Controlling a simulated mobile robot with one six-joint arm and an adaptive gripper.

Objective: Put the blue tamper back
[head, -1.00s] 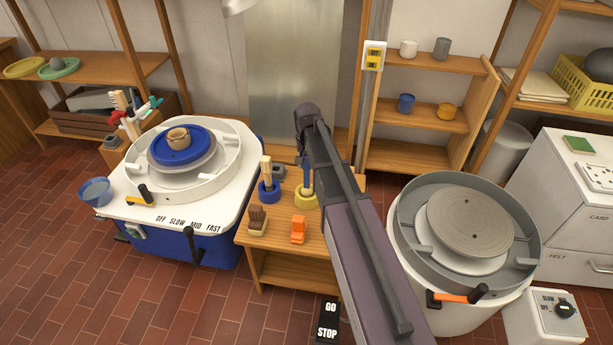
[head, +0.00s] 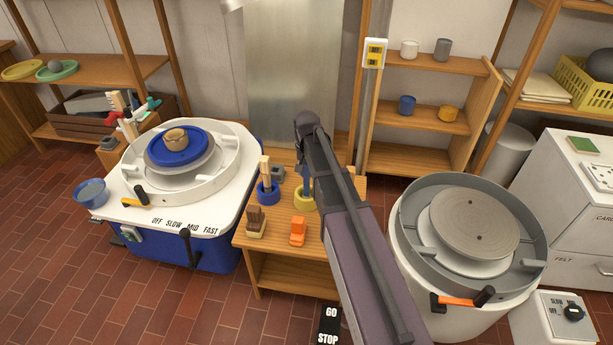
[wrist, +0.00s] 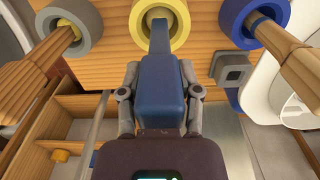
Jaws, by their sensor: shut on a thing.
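The blue tamper (wrist: 160,75) is between the fingers of my gripper (wrist: 159,97), which is shut on its thick part. Its narrow end points to the yellow ring holder (wrist: 178,35) and overlaps the ring's opening in the wrist view. I cannot tell how deep the end sits in the ring. In the head view a strip of the blue tamper (head: 308,184) shows at the yellow ring holder (head: 304,201), beside my arm. My arm hides the gripper there.
A blue ring holder (head: 268,193) with a wooden-handled tool stands to the left. In the wrist view a grey ring holder (wrist: 76,17) with another wooden tool is on the other side. A brush (head: 256,222) and an orange object (head: 298,231) stand at the small table's front.

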